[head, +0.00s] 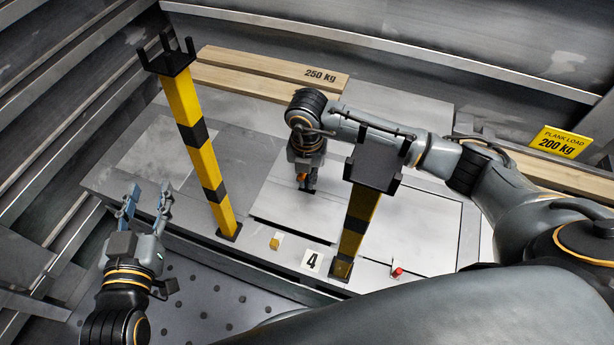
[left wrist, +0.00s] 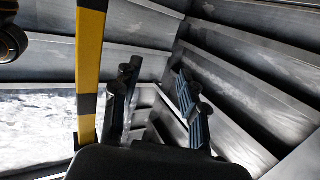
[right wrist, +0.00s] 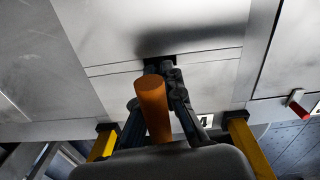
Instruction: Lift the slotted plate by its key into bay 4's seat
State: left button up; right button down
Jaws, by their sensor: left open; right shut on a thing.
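My right gripper (head: 305,188) is shut on the orange key (right wrist: 152,105), above a pale metal plate (head: 285,208) behind the white "4" label (head: 312,261). In the right wrist view the fingertips (right wrist: 161,70) meet a dark slot in the plate (right wrist: 115,88). The fingers hide the key's lower end, so I cannot tell how it sits in the slot. A dark line runs along the plate's front edge; whether the plate is raised is unclear. My left gripper (head: 147,205) is open and empty, off to the left; its fingers also show in the left wrist view (left wrist: 158,90).
Two yellow-black posts (head: 203,150) (head: 356,228) with forked tops stand at the deck's front, one on each side of the "4" label. A small yellow block (head: 276,241) and a red-tipped part (head: 397,272) sit on the front ledge. Wooden planks (head: 270,72) lie behind.

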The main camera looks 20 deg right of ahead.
pick_arm(q)
jog(key=shift+w+d+r+t, duration=0.15)
jog(key=shift+r+t, duration=0.15)
jog(key=shift+r, duration=0.25)
jog(key=shift+w+d+r+t, duration=0.1)
jog(key=shift+r+t, duration=0.2)
jog(key=shift+r, duration=0.2)
pick_arm(e)
jog(key=shift+f, duration=0.4)
pick_arm(q)
jog(key=shift+s+a+f, duration=0.1)
jog(key=shift+f, duration=0.15)
dwell(1.0)
jog(key=shift+s+f+g, duration=0.1)
jog(key=shift+f+g, duration=0.2)
jog(key=shift+f, duration=0.05)
jog(key=shift+a+f, duration=0.1)
jog(key=shift+f, duration=0.1)
jog(key=shift+w+d+r+t+b, duration=0.15)
jog(key=shift+r+t, duration=0.1)
jog(key=shift+r, duration=0.3)
jog(key=shift+w+d+r+t+b, duration=0.15)
jog(key=shift+r+t, duration=0.1)
jog(key=shift+r, duration=0.3)
pick_arm(e)
jog(key=shift+f, duration=0.35)
dwell(0.9)
